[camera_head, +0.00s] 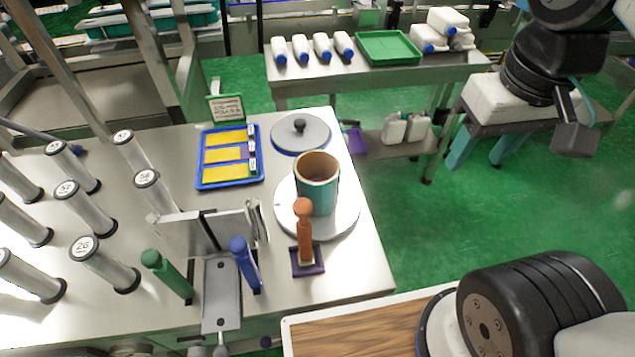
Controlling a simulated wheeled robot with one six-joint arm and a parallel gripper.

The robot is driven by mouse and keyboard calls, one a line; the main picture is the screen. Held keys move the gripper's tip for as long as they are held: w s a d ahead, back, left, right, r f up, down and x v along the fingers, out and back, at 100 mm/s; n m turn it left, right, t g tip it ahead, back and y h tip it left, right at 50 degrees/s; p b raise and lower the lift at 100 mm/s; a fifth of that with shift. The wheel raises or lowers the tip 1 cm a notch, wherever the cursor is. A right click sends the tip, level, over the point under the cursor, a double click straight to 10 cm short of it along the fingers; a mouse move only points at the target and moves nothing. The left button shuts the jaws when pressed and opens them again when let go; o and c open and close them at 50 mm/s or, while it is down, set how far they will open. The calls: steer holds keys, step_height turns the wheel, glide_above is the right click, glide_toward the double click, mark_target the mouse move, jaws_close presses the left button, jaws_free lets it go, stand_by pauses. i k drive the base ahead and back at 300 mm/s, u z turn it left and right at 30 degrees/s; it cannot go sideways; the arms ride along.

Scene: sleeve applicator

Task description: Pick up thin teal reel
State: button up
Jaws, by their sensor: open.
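The teal reel (316,196) stands upright on a pale round plate (345,221) on the steel table. It is a teal cylinder with a brown, open core at its top. An orange-brown handled tool (304,232) stands just in front of it and overlaps its lower edge in the picture. Black parts of my arm show at the upper right and lower right, well apart from the reel. I cannot make out my gripper's jaws in this view.
Behind the reel lies a grey disc with a knob (299,131). To the left are a blue tray (229,184), an upright metal plate (185,234) and several numbered clear tubes (103,264). Green (168,274) and blue (245,265) handles stand in front. Green floor is open at right.

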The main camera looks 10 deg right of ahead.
mark_target(323, 196)
steer(key=k, duration=0.5)
steer(key=z, duration=2.5)
steer(key=k, duration=1.45)
steer(key=u, duration=1.85)
steer(key=i, duration=0.5)
steer(key=u, duration=0.05)
